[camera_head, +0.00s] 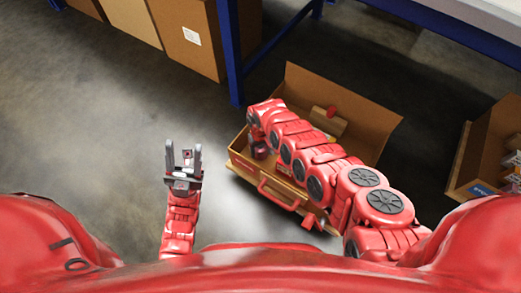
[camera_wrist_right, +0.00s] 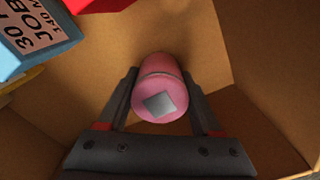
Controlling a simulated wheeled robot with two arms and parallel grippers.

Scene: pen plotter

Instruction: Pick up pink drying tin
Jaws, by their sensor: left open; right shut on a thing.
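The pink drying tin (camera_wrist_right: 160,88) is a pink cylinder with a grey square on its near end, in the middle of the right wrist view. My right gripper (camera_wrist_right: 159,78) has a finger on each side of it and is shut on it. Brown cardboard walls surround it; whether the tin touches the cardboard below I cannot tell. In the head view my right arm reaches into the open cardboard box (camera_head: 372,122) and hides much of the inside. My left gripper (camera_head: 183,150) is open and empty above the floor, left of the box.
A tan block (camera_head: 328,121) sits inside the box. A blue rack post (camera_head: 230,50) stands behind. Another box (camera_head: 478,150) is at right. The floor at left is clear.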

